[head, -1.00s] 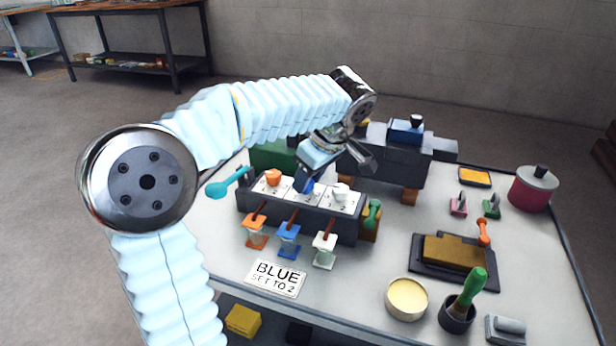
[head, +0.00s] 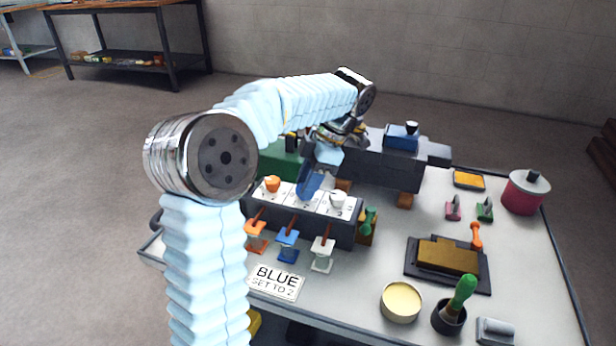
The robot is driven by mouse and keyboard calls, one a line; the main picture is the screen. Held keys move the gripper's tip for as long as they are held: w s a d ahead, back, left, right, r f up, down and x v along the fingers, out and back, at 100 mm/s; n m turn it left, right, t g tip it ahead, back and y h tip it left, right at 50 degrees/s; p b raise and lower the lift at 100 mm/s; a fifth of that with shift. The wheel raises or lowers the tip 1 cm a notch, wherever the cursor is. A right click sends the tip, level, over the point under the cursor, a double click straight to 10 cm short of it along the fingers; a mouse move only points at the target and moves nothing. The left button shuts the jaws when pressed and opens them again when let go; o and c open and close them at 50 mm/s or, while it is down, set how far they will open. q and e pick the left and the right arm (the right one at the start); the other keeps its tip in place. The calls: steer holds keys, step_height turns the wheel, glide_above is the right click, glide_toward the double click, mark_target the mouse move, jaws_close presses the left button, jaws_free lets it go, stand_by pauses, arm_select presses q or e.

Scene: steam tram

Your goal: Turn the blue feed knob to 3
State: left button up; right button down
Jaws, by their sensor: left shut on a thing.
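A dark control box (head: 291,220) on the table carries three white dial plates in a row. An orange knob (head: 272,184) sits on the left plate and a white knob (head: 338,200) on the right one. My left gripper (head: 308,186) reaches down onto the middle plate and is shut on the blue feed knob there. The gripper hides the knob and its pointer, so I cannot read its setting. A white card (head: 275,281) in front of the box reads "BLUE SET TO 2". My right gripper is out of view.
Orange, blue (head: 288,244) and white levers stand before the box. A dark model engine (head: 380,162) is behind it. At the right are a cream tin (head: 401,301), a green-handled brush (head: 461,294), a yellow block (head: 447,256) and a red pot (head: 525,192).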

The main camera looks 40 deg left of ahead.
arm_select(q)
steer(key=shift+w+n+h+p, duration=0.1)
steer(key=shift+n+h+p, duration=0.35)
steer(key=shift+n, duration=0.75)
steer(key=shift+g, duration=0.3)
steer(key=o, duration=1)
steer(key=shift+a, duration=0.1)
steer(key=shift+o, duration=0.2)
steer(key=p+v, duration=0.4)
steer(key=v, duration=1)
steer(key=shift+p, duration=0.4)
steer(key=shift+f, duration=0.1)
